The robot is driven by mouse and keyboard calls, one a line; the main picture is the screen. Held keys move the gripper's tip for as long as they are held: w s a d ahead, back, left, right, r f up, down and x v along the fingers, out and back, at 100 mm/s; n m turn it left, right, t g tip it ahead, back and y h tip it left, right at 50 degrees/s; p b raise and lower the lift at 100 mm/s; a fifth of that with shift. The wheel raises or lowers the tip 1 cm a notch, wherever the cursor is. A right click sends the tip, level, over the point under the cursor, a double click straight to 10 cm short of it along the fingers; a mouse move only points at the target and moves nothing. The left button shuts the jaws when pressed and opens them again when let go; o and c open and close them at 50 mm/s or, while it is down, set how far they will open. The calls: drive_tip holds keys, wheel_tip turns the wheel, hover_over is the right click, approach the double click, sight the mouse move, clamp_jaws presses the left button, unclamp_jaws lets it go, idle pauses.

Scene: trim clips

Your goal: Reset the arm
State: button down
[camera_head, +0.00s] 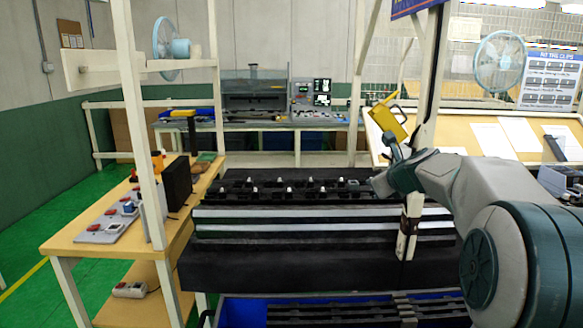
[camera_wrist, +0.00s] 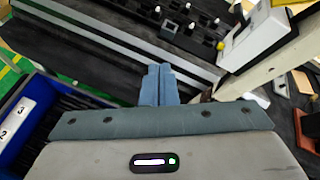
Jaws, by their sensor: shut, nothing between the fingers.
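My gripper (camera_wrist: 160,70) shows in the wrist view with its two blue-grey fingers pressed together and nothing between them. It hangs over the front of a dark fixture with pale metal strips (camera_wrist: 120,25). In the head view my arm reaches in from the right and ends near the fixture's right end; the fingers cannot be made out there. A row of small white-topped clips (camera_head: 289,189) stands on the black top of the fixture (camera_head: 310,250). Some of these clips (camera_wrist: 187,27) also show at the top of the wrist view, apart from my fingers.
A pale post (camera_head: 411,225) stands at the fixture's right front, close to my arm. A blue bin (camera_head: 240,313) is below the fixture; it also shows in the wrist view (camera_wrist: 35,110). A wooden table (camera_head: 80,243) with switch boxes is at left. Green floor is open at far left.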

drive_tip(key=s+a+f+n+g, duration=0.2)
drive_tip(key=s+a+f+n, duration=0.2)
drive_tip(key=s+n, duration=0.4)
drive_tip(key=s+a+f+n+g, duration=0.25)
drive_tip(key=s+n, duration=0.35)
drive_tip(key=s, duration=0.3)
drive_tip(key=s+a+f+n+g, duration=0.2)
drive_tip(key=s+a+f+n, duration=0.25)
drive_tip(key=s+n, duration=0.35)
drive_tip(key=s+d+f+n+g+h, duration=0.1)
drive_tip(key=s+f+n, duration=0.2)
drive_tip(key=s, duration=0.3)
drive_tip(key=s+d+f+n+g+h, duration=0.1)
drive_tip(key=s+f+n, duration=0.2)
drive_tip(key=s, duration=0.4)
drive_tip(key=shift+f+n+g, duration=0.15)
drive_tip(key=shift+n+g, duration=0.2)
drive_tip(key=shift+n, duration=0.45)
drive_tip(key=shift+a, duration=0.1)
